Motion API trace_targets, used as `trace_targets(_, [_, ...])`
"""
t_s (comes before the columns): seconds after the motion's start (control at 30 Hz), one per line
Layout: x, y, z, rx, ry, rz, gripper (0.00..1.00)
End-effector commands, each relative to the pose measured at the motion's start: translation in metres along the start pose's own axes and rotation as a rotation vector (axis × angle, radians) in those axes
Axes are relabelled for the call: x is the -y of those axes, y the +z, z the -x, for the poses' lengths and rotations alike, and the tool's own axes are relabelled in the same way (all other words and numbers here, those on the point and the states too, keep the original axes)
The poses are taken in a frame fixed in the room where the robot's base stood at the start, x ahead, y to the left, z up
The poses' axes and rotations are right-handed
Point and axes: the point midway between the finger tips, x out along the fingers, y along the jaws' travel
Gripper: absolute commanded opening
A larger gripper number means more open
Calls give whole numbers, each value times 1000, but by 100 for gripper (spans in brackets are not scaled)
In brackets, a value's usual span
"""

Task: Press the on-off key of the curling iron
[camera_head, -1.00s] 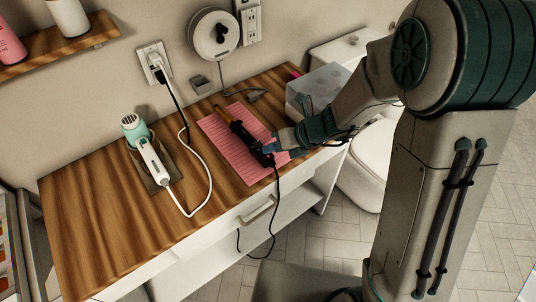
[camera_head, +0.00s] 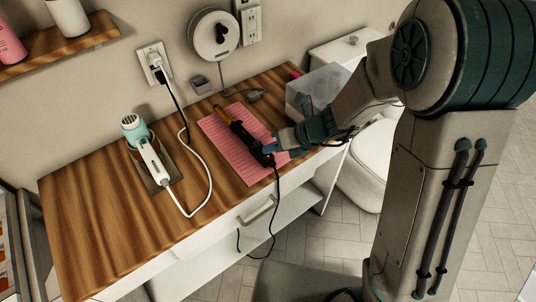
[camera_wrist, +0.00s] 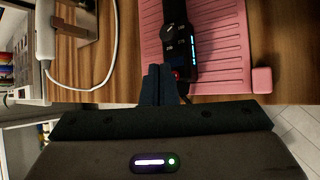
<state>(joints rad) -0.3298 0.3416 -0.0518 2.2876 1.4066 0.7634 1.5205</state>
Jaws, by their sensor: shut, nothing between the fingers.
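The curling iron (camera_head: 243,135) lies on a pink ribbed mat (camera_head: 213,129) on the wooden counter, its orange barrel toward the wall and its black handle toward the front. In the wrist view its handle (camera_wrist: 177,40) shows small keys and a blue-lit strip (camera_wrist: 194,50). A red spot, seemingly the on-off key (camera_wrist: 177,74), shows low on the handle, partly hidden by my fingers. My gripper (camera_head: 269,148) is shut and empty at the handle's front end. In the wrist view my fingertips (camera_wrist: 160,70) are just left of the red spot; I cannot tell whether they touch it.
A clear box (camera_head: 305,92) stands near my forearm. The iron's black cord (camera_head: 276,200) hangs over the front edge. The counter's left part is clear.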

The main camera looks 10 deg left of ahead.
Motion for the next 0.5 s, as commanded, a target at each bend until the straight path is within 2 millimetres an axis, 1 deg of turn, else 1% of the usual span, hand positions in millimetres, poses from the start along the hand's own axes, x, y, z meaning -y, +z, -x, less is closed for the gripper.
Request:
trace_targets(0.33, [0, 0, 0, 0, 0, 0, 0])
trace_targets(0.5, [3, -3, -4, 0, 0, -1, 0])
